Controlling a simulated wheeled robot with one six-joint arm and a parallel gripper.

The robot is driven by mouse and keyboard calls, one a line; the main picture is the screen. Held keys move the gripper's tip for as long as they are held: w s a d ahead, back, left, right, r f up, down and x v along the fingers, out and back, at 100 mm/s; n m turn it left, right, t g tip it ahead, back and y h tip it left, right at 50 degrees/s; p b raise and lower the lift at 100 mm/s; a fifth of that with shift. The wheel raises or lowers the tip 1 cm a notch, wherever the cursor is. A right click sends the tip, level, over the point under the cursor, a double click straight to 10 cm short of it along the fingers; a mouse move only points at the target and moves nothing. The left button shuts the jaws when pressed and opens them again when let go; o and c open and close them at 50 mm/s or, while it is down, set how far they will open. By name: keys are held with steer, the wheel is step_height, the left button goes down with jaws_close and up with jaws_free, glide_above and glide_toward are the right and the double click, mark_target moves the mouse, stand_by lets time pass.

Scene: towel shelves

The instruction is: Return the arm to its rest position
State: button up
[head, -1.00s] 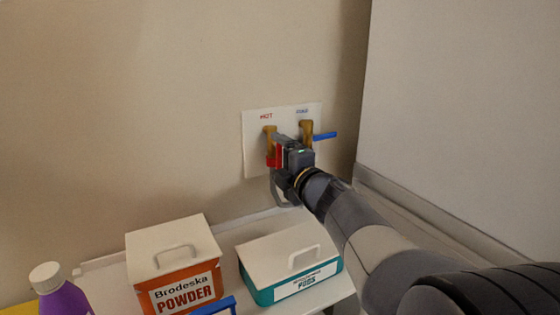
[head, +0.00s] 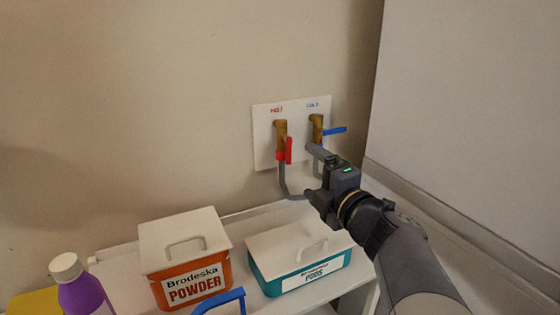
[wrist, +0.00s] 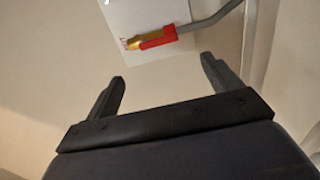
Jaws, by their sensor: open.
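My gripper (head: 314,172) is in front of the wall plate in the head view, below and to the right of the red handle. In the wrist view my gripper (wrist: 162,85) shows its two fingers spread apart with nothing between them. The red handle (head: 285,150) hangs downward on the brass hot valve (head: 280,130). It also shows in the wrist view (wrist: 158,40), apart from the fingers. The blue handle (head: 334,131) of the cold valve (head: 317,127) points sideways to the right. My arm reaches in from the lower right.
Grey hoses (head: 284,181) run below the valves. On the white shelf (head: 118,270) stand an orange powder box (head: 192,285), a teal pods box (head: 300,273) and a purple bottle (head: 82,293). A grey-white panel (head: 470,100) rises at the right. The wall at left is clear.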

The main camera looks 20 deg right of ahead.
mark_target(287, 152)
steer(key=shift+s, duration=0.25)
steer(key=w, duration=0.3)
steer(key=w+a+b, duration=0.1)
steer(key=w, duration=0.3)
steer(key=w+a, duration=0.1)
steer(key=w, duration=0.2)
steer(key=shift+w+b, duration=0.35)
steer(key=shift+w, duration=0.05)
steer(key=shift+s, duration=0.1)
